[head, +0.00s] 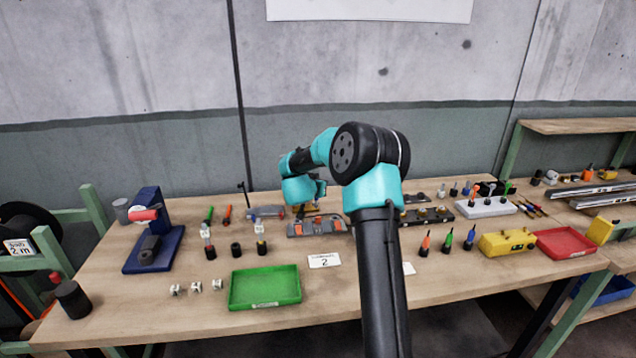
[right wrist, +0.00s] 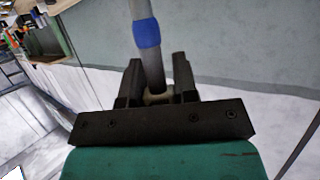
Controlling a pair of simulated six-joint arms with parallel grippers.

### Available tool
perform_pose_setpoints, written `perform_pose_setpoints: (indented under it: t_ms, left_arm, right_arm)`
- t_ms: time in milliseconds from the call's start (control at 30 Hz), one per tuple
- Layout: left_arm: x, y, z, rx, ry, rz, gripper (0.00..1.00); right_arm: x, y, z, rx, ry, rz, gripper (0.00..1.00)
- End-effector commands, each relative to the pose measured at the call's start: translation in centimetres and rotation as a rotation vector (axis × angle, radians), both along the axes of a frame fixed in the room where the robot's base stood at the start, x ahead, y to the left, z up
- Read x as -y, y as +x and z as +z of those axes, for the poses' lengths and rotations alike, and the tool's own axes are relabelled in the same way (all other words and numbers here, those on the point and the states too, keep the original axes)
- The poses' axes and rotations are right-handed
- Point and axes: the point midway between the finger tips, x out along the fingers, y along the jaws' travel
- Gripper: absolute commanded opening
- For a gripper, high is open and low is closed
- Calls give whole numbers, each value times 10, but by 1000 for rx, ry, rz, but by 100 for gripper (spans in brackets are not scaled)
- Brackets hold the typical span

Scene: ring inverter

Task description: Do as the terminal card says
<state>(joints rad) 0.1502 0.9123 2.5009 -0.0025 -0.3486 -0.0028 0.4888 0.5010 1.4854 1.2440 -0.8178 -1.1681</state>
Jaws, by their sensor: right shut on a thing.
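A white card (head: 324,261) marked 2 lies on the bench, and a second card (head: 408,268) is partly hidden by my right arm. A grey block with orange parts (head: 318,228) sits behind the first card. In the right wrist view my right gripper (right wrist: 157,92) is shut on a grey rod with a blue band (right wrist: 146,34). In the head view my right gripper (head: 314,205) is above or behind the grey block; the arm partly hides it, and I cannot tell whether the rod touches the block. My left gripper is not in view.
A green tray (head: 265,287) lies at the front, with several small white pieces (head: 196,286) left of it. Black-based holders (head: 236,249) stand behind the tray. A blue stand (head: 152,240) is at left. A yellow box (head: 507,243) and red tray (head: 565,243) are at right.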

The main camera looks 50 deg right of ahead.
Motion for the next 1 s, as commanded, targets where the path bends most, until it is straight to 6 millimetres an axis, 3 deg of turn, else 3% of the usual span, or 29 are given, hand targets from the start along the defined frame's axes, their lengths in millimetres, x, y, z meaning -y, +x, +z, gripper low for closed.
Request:
perform_pose_setpoints:
  t_ms: [433,1000]
  left_arm:
    - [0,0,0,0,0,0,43]
    - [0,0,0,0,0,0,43]
  right_arm:
    - [0,0,-33,0,1,0,2]
    - [0,0,-38,1,0,1,2]
